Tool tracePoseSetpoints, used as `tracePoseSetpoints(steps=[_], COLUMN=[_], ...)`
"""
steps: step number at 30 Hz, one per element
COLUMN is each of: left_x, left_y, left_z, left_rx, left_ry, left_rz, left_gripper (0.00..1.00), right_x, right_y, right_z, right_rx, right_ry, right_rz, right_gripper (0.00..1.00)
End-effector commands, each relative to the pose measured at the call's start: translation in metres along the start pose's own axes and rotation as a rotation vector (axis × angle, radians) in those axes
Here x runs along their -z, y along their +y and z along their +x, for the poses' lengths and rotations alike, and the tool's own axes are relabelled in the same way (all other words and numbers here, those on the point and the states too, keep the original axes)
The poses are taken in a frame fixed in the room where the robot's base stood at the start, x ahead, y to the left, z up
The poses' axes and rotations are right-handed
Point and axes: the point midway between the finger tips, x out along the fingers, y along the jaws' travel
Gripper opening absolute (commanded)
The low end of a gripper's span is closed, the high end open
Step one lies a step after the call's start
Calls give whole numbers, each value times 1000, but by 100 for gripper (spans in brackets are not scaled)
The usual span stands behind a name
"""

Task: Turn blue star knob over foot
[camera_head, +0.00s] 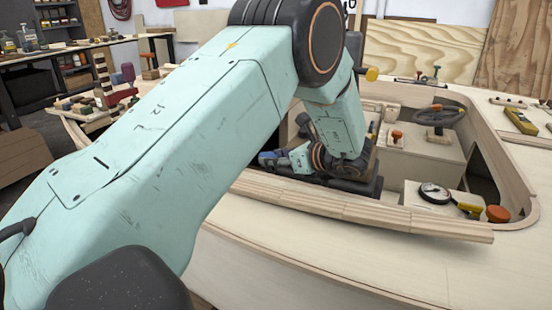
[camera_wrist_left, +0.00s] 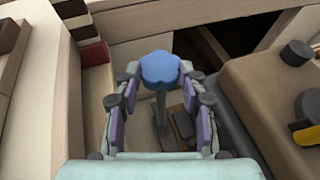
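The blue star knob (camera_wrist_left: 160,70) stands on a grey stem in the middle of the left wrist view. The two padded fingers of my left gripper (camera_wrist_left: 159,76) are spread, one on each side of the knob, with their tips very near its edges. I cannot tell whether either tip touches it. In the head view my left gripper (camera_head: 274,159) is low inside the hull, partly hidden by my own arm. A small blue patch there is too small to tell apart from the finger pads. My right gripper is not in view.
The plywood hull rim (camera_head: 350,207) runs in front of the gripper. Right of it are a steering wheel (camera_head: 438,114), a round gauge (camera_head: 434,193) and an orange knob (camera_head: 498,214). In the wrist view, a brown box (camera_wrist_left: 255,95) and wooden walls lie close to the fingers.

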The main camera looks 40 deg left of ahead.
Motion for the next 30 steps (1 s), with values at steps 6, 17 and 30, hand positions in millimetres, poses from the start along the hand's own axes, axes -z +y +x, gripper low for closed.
tracePoseSetpoints(steps=[6,17,30], left_x=[0,0,-1], left_y=[1,1,1], left_z=[1,2,2], left_rx=[-2,-4,110], left_ry=[0,0,-2], left_rz=[0,0,49], left_gripper=[11,0,0], right_x=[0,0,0], right_y=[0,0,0], right_z=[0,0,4], right_rx=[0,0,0], right_ry=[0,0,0], right_rz=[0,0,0], right_gripper=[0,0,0])
